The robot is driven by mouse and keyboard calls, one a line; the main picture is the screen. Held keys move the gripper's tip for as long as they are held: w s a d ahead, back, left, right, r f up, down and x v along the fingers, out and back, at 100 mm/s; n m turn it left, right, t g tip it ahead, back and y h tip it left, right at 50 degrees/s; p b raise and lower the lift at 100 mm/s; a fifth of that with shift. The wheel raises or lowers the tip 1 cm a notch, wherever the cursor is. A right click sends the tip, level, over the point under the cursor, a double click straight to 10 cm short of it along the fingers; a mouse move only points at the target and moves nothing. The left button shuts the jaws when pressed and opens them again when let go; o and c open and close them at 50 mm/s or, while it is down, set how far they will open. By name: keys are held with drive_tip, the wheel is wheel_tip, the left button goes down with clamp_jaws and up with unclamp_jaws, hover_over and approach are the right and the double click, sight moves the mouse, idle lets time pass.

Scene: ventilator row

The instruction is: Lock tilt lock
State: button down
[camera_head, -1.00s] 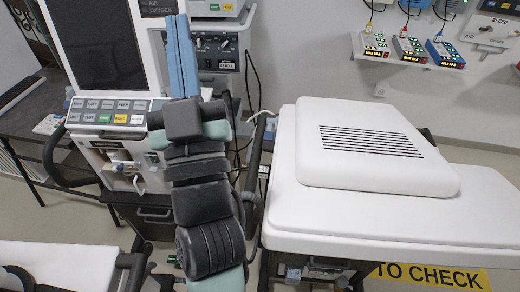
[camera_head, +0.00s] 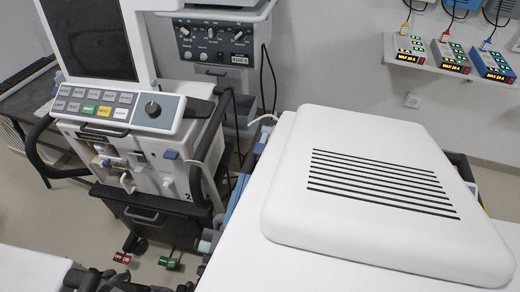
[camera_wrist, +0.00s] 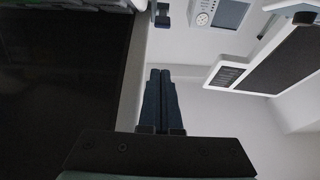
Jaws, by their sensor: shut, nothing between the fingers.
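I cannot pick out the tilt lock for certain. In the head view a ventilator (camera_head: 140,150) with a dark screen (camera_head: 95,38) and a button panel with a round knob stands at the left. A small blue part (camera_head: 170,154) sits on its front, below the knob. In the wrist view my gripper (camera_wrist: 161,74) is shut and empty, its two dark blue fingers side by side. My gripper does not show clearly in the head view.
A white padded block with black slots (camera_head: 385,180) on a white surface fills the right. A second unit with knobs (camera_head: 213,40) stands behind the ventilator. Red (camera_head: 122,258) and green (camera_head: 168,262) pedals are near the floor. A wall shelf holds several small boxes (camera_head: 452,56).

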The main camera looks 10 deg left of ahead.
drive_tip(key=shift+r, duration=0.1)
wheel_tip(320, 180, up, 3)
drive_tip(key=p, duration=0.1)
hover_over(256, 154)
drive_tip(key=s, duration=0.2)
drive_tip(key=shift+w+d+f+b, duration=0.1)
drive_tip(key=shift+w+f+b, duration=0.2)
drive_tip(key=shift+f, duration=0.3)
drive_tip(key=shift+w+f+b, duration=0.3)
drive_tip(key=shift+f, duration=0.3)
drive_tip(key=shift+f+b, duration=0.3)
drive_tip(key=shift+f, duration=0.45)
drive_tip(key=shift+s, duration=0.1)
